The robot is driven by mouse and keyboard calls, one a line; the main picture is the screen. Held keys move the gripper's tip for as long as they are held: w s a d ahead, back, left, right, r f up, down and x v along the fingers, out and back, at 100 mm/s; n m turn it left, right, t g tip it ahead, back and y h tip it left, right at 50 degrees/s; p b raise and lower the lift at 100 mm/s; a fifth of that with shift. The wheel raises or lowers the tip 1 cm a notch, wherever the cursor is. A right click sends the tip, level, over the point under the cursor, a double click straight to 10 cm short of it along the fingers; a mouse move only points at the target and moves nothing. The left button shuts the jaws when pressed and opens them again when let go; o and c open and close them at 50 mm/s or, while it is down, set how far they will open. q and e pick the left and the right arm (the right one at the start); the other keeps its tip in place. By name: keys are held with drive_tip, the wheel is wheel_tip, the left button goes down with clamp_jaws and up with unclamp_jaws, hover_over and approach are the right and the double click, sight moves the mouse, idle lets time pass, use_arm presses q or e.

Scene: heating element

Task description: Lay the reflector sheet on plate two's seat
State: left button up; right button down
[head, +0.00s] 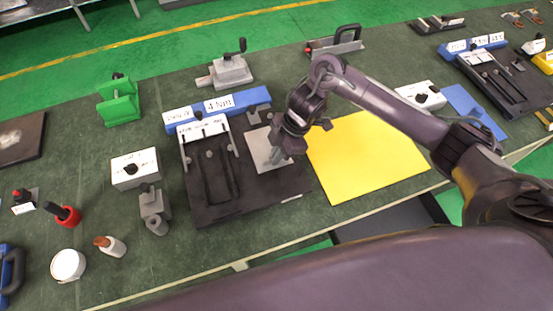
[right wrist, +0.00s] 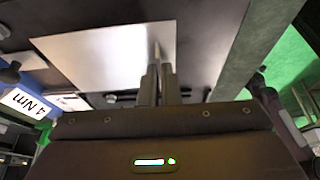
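The reflector sheet (head: 259,146) is a thin silver square over the right part of a dark fixture plate (head: 206,211) in the head view. It also shows in the right wrist view (right wrist: 95,55), bright against the dark surface. My right gripper (head: 281,157) points down at the sheet's right side. In the right wrist view its fingers (right wrist: 157,80) are close together around a thin upright grey piece on the sheet. Whether the sheet touches the plate is unclear. My left gripper is not in view. No label naming plate two is readable.
A blue 4 Nm block (head: 236,101) stands behind the plate. A yellow sheet (head: 362,159) lies to its right, under my right arm. A grey clamp (head: 154,209) and white labelled box (head: 135,168) stand to its left. Another dark fixture (head: 505,83) is at the far right.

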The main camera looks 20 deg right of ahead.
wheel_tip(320, 180, down, 2)
drive_tip(key=shift+f, duration=0.2)
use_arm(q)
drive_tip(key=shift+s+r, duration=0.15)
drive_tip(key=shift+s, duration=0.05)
use_arm(e)
drive_tip(key=shift+f, duration=0.2)
drive_tip(key=shift+f, duration=0.2)
drive_tip(key=c, duration=1.6)
unclamp_jaws()
drive_tip(key=shift+c, duration=0.2)
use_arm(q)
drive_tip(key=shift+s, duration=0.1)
